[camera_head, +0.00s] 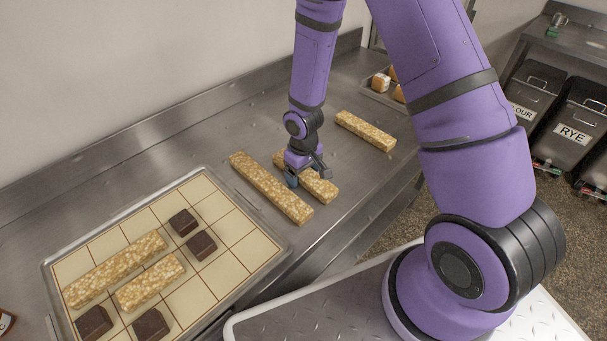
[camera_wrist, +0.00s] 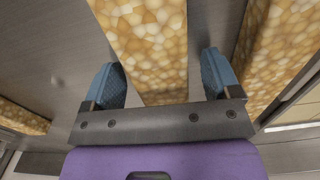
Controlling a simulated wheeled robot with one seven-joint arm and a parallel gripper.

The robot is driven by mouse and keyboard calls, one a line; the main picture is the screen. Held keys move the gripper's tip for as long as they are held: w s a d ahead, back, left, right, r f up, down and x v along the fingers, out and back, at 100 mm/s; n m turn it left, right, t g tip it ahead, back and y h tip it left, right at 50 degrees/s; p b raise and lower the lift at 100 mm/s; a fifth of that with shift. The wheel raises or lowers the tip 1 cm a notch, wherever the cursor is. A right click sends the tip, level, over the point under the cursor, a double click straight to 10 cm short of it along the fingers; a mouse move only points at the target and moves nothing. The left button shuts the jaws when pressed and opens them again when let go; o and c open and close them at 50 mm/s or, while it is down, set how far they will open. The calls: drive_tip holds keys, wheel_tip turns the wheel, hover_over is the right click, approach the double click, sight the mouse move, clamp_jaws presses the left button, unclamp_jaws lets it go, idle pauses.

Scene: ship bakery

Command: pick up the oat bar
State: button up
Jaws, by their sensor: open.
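Several oat bars show in the head view. One oat bar (camera_head: 320,188) lies on the steel counter under my gripper (camera_head: 307,178), which partly hides it. In the wrist view this bar (camera_wrist: 147,40) runs between my two blue fingertips (camera_wrist: 160,82), with a gap on each side. My gripper is open and holds nothing. A longer oat bar (camera_head: 270,187) lies close beside it to the left, and it shows at the right of the wrist view (camera_wrist: 276,50). Another oat bar (camera_head: 365,131) lies farther back to the right.
A gridded tray (camera_head: 228,265) at the front left holds two oat bars (camera_head: 115,268) and several dark brown blocks (camera_head: 201,246). A tray at the back holds small loaves (camera_head: 381,83). Bins labelled flour and rye (camera_head: 570,133) stand right. The counter between the middle and far bars is clear.

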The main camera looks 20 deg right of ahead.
drive_tip(key=c, duration=1.1)
drive_tip(key=shift+r, duration=0.15)
